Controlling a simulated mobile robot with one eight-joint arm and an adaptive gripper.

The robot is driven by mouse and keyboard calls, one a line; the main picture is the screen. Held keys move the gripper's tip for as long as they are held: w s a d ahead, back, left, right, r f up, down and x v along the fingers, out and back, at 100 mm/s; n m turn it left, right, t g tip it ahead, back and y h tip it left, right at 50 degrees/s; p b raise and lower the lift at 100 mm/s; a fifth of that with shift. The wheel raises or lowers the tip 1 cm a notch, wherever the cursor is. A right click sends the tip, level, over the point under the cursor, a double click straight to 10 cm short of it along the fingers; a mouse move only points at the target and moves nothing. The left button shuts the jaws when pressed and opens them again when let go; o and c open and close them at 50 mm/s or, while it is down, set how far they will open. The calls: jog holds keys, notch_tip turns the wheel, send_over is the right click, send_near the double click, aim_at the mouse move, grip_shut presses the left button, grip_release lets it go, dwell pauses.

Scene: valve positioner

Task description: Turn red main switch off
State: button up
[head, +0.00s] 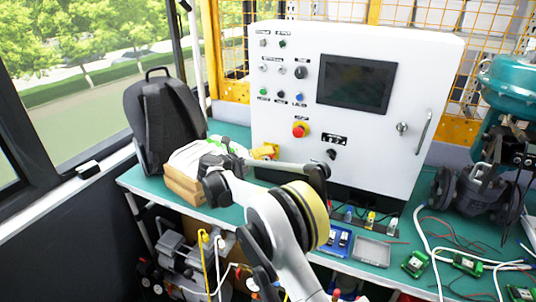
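The red switch (300,130) is a red knob on a yellow base, on the front of the white control cabinet (402,100). It is in plain view, left of the cabinet's middle and below the small buttons. Its exact turn angle is too small to read. My arm rises from the bottom of the head view and folds in front of the bench, below and left of the switch. The dark parts of my gripper (229,147) seem to lie at the arm's far end, left of the cabinet and apart from the switch. I cannot make out the fingers.
A black rotary knob (332,154) sits below the switch, and a dark screen (356,84) sits above right. A black backpack (164,120) stands at left. A teal valve (508,90) stands at right. Trays, wires and green boards (415,263) lie on the bench (395,248).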

jog(key=v, duration=0.9)
jog(key=shift+s, duration=0.2)
jog(key=shift+a+r, duration=0.15)
